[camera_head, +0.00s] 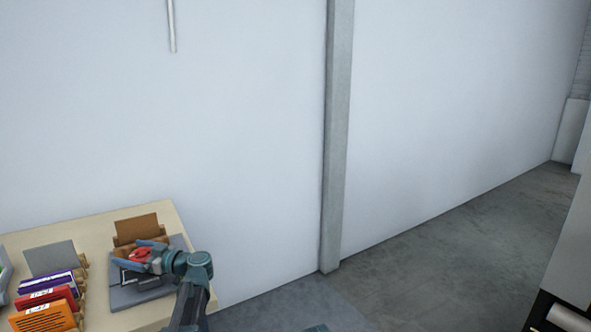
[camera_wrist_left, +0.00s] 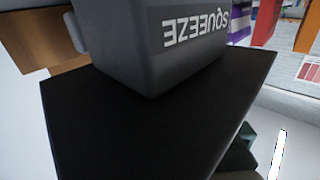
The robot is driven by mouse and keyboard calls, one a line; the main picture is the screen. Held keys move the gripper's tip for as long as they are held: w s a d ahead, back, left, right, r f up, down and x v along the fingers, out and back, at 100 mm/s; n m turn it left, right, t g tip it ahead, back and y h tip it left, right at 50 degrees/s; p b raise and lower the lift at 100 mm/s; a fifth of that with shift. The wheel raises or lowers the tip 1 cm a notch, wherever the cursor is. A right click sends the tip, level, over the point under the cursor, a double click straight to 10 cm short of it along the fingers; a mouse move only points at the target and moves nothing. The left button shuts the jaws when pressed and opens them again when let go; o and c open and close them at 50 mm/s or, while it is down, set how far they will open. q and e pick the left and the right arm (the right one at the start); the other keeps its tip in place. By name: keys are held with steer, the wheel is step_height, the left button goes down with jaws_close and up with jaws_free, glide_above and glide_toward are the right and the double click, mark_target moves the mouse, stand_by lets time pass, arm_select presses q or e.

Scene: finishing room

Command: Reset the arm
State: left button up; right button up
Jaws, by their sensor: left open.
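My left gripper (camera_head: 130,253) is open in the head view, over the grey board at the right end of the table. A small red thing (camera_head: 140,254) shows between its blue fingers, and I cannot tell whether they touch it. In the left wrist view a dark grey block (camera_wrist_left: 150,50) lettered SQUEEZE, upside down in the picture, stands over a flat black surface (camera_wrist_left: 150,125). The gripper's fingertips cannot be made out clearly there.
The pale wooden table (camera_head: 110,222) holds orange (camera_head: 45,318), red (camera_head: 47,298) and purple packets in wooden racks, a grey upright plate (camera_head: 50,258) and a brown plate (camera_head: 137,228). Grey floor (camera_head: 430,260) is open to the right.

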arm_select(q)
steer(key=m+t, duration=0.1)
steer(key=m+t+h, duration=0.1)
steer(key=t, duration=0.1)
steer(key=m+t+h, duration=0.1)
steer(key=t, duration=0.1)
steer(key=shift+w+d+m, duration=0.15)
steer(key=shift+d+m, duration=0.15)
steer(key=shift+d, duration=0.05)
steer(key=m+t+h, duration=0.2)
steer(key=t, duration=0.1)
steer(key=w+m+t+h, duration=0.1)
steer(key=h, duration=0.1)
steer(key=shift+d+m+t, duration=0.3)
steer(key=shift+d+m, duration=0.05)
steer(key=shift+m, duration=0.05)
steer(key=v, duration=0.2)
steer(key=shift+s+d+r, duration=0.1)
steer(key=shift+s+d, duration=0.1)
steer(key=shift+d, duration=0.15)
steer(key=shift+s, duration=0.25)
steer(key=shift+d, duration=0.15)
